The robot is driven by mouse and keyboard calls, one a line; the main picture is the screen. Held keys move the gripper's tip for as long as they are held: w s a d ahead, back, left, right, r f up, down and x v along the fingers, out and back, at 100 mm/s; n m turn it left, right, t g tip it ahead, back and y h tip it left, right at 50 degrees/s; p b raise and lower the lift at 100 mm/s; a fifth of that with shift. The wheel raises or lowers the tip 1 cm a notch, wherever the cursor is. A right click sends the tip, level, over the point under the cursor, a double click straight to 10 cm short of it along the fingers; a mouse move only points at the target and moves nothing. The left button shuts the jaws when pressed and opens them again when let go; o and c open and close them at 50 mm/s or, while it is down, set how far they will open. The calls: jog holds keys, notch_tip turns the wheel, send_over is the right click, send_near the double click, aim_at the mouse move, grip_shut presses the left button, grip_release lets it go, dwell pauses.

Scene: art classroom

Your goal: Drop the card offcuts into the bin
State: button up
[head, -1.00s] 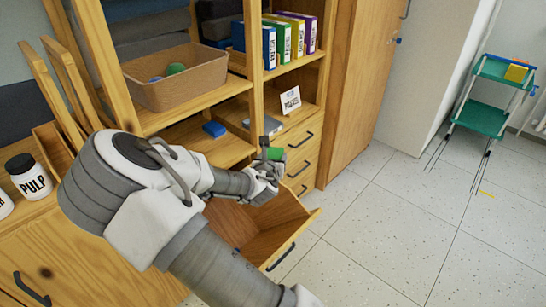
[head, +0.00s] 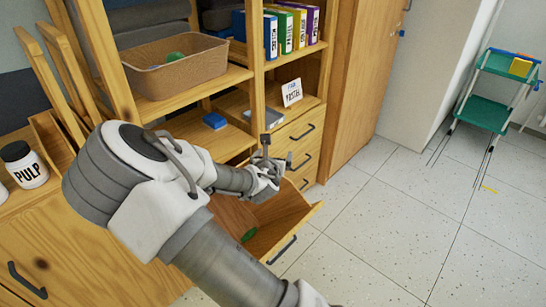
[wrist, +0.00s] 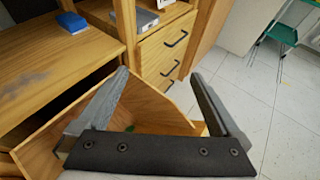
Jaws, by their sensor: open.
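My gripper (head: 268,165) is open and empty above the pulled-out wooden bin (head: 290,226) at the cabinet's front. Its two fingers (wrist: 160,75) stand wide apart in the wrist view, with nothing between them. A green piece (head: 249,235), seemingly the card offcut, lies low inside the bin, apart from the gripper. A small part of the green piece (wrist: 130,128) also shows in the wrist view, just past the gripper's dark bar. My arm hides part of the bin's inside in the head view.
Shelves above hold a brown tub (head: 175,72), several binders (head: 285,30), a blue block (head: 215,121) and a small sign (head: 292,92). Closed drawers (head: 300,140) adjoin the bin. A green trolley (head: 485,112) stands at far right. The tiled floor between is mostly clear.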

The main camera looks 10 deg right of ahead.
jog(key=p+v, duration=0.8)
jog(key=v, duration=0.9)
jog(key=shift+s+p, duration=0.15)
jog(key=shift+p, duration=0.15)
dwell(0.4)
